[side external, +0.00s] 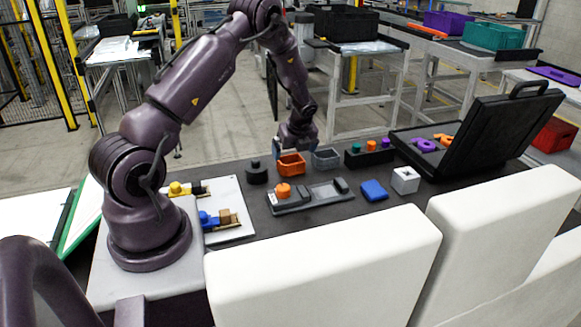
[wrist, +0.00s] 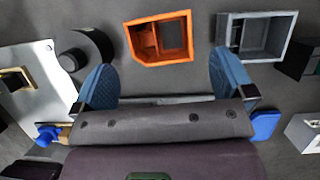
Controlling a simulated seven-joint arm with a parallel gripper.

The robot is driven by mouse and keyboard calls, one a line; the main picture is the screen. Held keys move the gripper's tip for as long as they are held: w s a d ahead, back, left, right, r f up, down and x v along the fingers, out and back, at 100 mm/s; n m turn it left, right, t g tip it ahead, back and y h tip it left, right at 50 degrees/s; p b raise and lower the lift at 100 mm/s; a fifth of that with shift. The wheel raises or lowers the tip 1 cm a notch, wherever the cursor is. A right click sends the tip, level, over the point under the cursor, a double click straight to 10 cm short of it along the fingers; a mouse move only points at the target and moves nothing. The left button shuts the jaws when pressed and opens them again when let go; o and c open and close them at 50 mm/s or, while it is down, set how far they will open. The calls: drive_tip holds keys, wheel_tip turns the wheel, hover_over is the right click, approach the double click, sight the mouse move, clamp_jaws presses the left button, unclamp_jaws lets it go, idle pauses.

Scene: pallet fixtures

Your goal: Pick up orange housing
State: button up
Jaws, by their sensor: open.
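The orange housing (side external: 291,164) is a small open box on the dark table, between a black round part and a grey housing. In the wrist view the orange housing (wrist: 158,39) lies ahead of the fingers, its open top showing a divider inside. My gripper (wrist: 162,80) has its two blue fingers spread wide, with nothing held between them. In the side view my gripper (side external: 296,146) is just above and behind the orange housing. Whether a finger touches it cannot be told from there.
A grey housing (wrist: 255,36) stands close right of the orange one, and a black round part (wrist: 88,50) close left. In front is a grey fixture (side external: 318,193) with an orange knob (side external: 283,190). An open black case (side external: 490,130) stands at right.

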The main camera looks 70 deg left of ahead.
sight(291, 159)
drive_tip(key=x, duration=0.5)
drive_tip(key=shift+a+f, duration=0.25)
drive_tip(key=shift+a, duration=0.05)
drive_tip(key=shift+c, duration=0.2)
drive_tip(key=c, duration=0.9)
drive_tip(key=shift+r, duration=0.1)
